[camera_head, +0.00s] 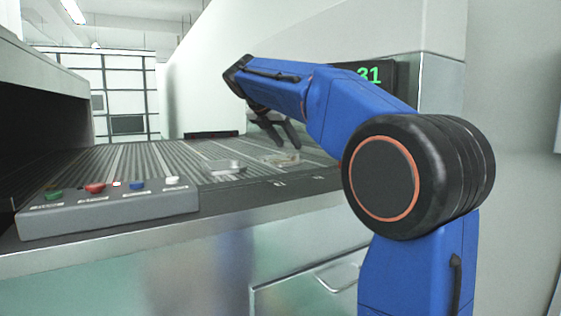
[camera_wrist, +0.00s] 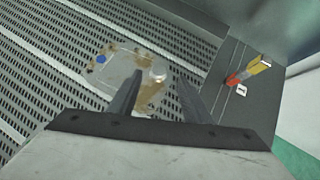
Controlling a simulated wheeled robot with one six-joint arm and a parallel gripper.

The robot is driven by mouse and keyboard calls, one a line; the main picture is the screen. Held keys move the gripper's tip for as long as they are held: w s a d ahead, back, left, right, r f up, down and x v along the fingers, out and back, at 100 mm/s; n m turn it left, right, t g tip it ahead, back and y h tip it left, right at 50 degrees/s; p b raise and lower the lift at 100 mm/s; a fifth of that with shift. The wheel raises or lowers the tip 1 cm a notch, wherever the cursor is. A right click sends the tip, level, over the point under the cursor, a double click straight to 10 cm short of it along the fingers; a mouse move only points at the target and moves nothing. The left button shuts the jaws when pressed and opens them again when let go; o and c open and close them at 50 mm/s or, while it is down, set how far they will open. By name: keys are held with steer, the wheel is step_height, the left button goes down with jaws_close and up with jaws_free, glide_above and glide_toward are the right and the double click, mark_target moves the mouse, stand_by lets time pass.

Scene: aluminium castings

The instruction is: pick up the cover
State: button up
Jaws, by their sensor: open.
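A pale metal casting with brownish patches, likely the cover, lies flat on the ribbed belt; in the wrist view the casting (camera_wrist: 118,68) shows a blue dot and a round raised boss. In the head view the same casting (camera_head: 280,159) lies below my gripper (camera_head: 283,134). In the wrist view my gripper (camera_wrist: 160,84) is open, with its fingers pointing toward the casting's right part. The left finger hides some of the casting. Nothing is held between the fingers; whether a finger touches the casting cannot be told.
A second silvery piece (camera_head: 224,167) lies on the belt (camera_head: 120,165) to the left. A grey button panel (camera_head: 110,208) stands at the front left. A red and yellow object (camera_wrist: 248,72) sits on the dark border at the right. A wall with a green display (camera_head: 370,75) rises behind my arm.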

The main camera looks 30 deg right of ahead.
mark_target(292, 160)
steer(key=shift+x, duration=2.65)
steer(key=shift+a, duration=0.15)
jaws_close()
